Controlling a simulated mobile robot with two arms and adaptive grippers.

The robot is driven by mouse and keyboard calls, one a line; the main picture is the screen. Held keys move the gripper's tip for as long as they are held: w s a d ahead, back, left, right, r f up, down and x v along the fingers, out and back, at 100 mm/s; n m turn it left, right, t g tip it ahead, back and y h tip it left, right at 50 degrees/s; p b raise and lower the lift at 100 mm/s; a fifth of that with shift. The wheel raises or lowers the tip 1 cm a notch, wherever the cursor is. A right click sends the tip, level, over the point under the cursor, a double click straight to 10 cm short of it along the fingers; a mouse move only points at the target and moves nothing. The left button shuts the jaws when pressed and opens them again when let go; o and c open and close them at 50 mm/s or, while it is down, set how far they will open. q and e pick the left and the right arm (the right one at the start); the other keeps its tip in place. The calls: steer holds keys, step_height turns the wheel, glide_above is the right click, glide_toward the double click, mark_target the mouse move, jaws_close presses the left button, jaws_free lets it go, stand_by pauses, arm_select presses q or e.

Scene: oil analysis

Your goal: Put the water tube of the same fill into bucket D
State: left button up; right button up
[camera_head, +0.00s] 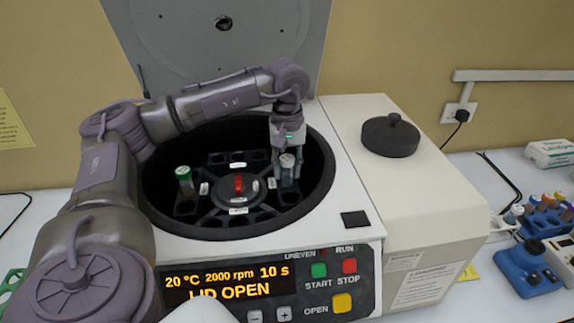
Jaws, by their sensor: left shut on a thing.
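The centrifuge stands open, with its black rotor (237,191) in the round bowl and its lid (218,45) raised behind. My left gripper (288,168) reaches down into the right side of the bowl, shut on a white-capped tube (287,174). The tube is upright at the rotor's right side; I cannot tell whether its lower end is inside a bucket. A green-capped tube (185,180) stands in the bucket at the rotor's left. The near and far buckets look empty. The bucket letters are too small to read. My right gripper is not in view.
The panel (270,282) reads LID OPEN, 20 °C, 2000 rpm, 10 s. A black round knobbed cover (390,136) lies on the casing at right. A blue rack (545,217) with several capped tubes and a blue device (527,270) stand at far right.

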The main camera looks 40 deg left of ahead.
arm_select(q)
steer(key=o, duration=1.1)
steer(key=shift+c, duration=0.2)
step_height(320, 180, up, 12)
steer(key=shift+f, duration=0.1)
